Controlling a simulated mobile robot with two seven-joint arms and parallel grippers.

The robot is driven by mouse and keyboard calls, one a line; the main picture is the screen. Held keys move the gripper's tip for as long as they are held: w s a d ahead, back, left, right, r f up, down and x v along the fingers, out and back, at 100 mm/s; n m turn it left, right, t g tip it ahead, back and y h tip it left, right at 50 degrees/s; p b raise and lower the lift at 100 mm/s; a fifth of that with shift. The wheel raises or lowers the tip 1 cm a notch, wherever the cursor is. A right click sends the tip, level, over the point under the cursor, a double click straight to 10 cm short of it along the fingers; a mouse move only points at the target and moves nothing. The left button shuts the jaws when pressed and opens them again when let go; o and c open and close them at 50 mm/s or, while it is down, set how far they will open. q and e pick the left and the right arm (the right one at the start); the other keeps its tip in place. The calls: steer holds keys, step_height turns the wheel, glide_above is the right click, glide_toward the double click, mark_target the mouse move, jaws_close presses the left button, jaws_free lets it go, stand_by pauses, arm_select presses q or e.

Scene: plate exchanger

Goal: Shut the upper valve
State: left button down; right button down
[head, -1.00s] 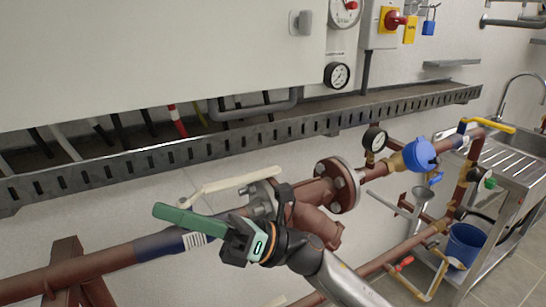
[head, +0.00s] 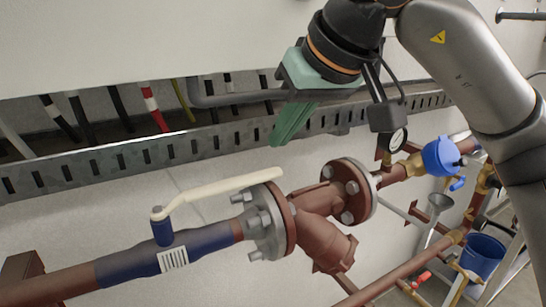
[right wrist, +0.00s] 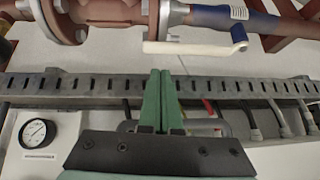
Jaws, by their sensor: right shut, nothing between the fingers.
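The valve on the upper pipe has a long cream lever (head: 222,190) on a blue stem (head: 162,230). The lever lies roughly along the pipe, its free end toward the flange. In the right wrist view the lever (right wrist: 190,48) is beyond the fingertips. My right gripper (head: 275,142) is shut and empty, its green fingers pointing down above the lever's free end, in front of the cable tray. In the right wrist view the fingers (right wrist: 161,72) are apart from the lever. My left gripper is not in view.
A slotted metal cable tray (head: 120,160) runs along the wall behind the gripper. Right of the valve are a bolted flange (head: 270,220), a rusty strainer body (head: 325,240), a gauge (head: 397,141) and a blue valve cap (head: 440,155). A blue bucket (head: 483,256) stands at lower right.

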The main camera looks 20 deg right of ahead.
steer(key=shift+t+h, duration=0.3)
steer(key=shift+h, duration=0.1)
steer(key=x, duration=0.3)
steer(key=d+x, duration=0.1)
steer(key=x, duration=0.5)
steer(key=shift+w+d+r+b, duration=0.15)
steer(key=shift+w+r+b, duration=0.1)
steer(key=shift+w+b, duration=0.15)
